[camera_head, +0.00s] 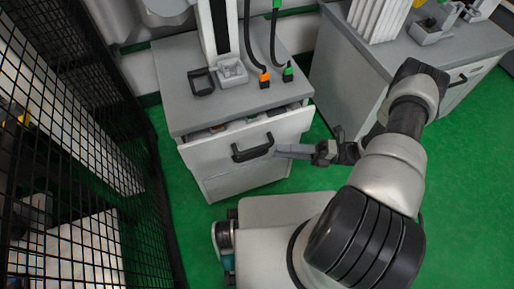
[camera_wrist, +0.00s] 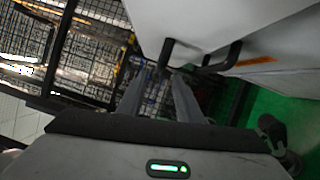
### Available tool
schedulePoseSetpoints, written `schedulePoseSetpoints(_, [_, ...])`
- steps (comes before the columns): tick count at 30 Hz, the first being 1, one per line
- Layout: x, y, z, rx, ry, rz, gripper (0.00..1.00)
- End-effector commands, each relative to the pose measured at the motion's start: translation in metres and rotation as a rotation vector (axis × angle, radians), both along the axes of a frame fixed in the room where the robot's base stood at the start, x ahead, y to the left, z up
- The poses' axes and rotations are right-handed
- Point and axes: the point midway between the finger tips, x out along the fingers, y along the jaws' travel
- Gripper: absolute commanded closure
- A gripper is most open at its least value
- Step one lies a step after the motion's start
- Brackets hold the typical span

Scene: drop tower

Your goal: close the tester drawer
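The tester drawer (camera_head: 246,139) is the upper drawer of the grey cabinet and is pulled partly out, with small items showing in the gap under the cabinet top. Its black bar handle (camera_head: 252,148) is on the drawer front. My gripper (camera_head: 279,151) is just right of the handle, pointing left along the drawer front. In the wrist view my gripper (camera_wrist: 160,85) has two fingers apart with nothing between them. The handle (camera_wrist: 218,62) and the pale drawer front (camera_wrist: 225,25) lie just beyond the fingertips. I cannot tell whether a fingertip touches the handle.
The tester column (camera_head: 218,28) and two cables with orange and green ends stand on the cabinet top (camera_head: 180,62). A black mesh fence (camera_head: 95,130) runs along the left. A second grey cabinet (camera_head: 385,52) stands at the right.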

Motion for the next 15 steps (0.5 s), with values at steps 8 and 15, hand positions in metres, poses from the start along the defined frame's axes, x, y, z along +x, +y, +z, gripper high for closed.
schedulePoseSetpoints(8, [0.006, 0.058, 0.005, 0.001, 0.002, 0.002, 0.68])
schedulePoseSetpoints(15, [0.008, 0.084, 0.006, 0.0, 0.001, 0.002, 0.68])
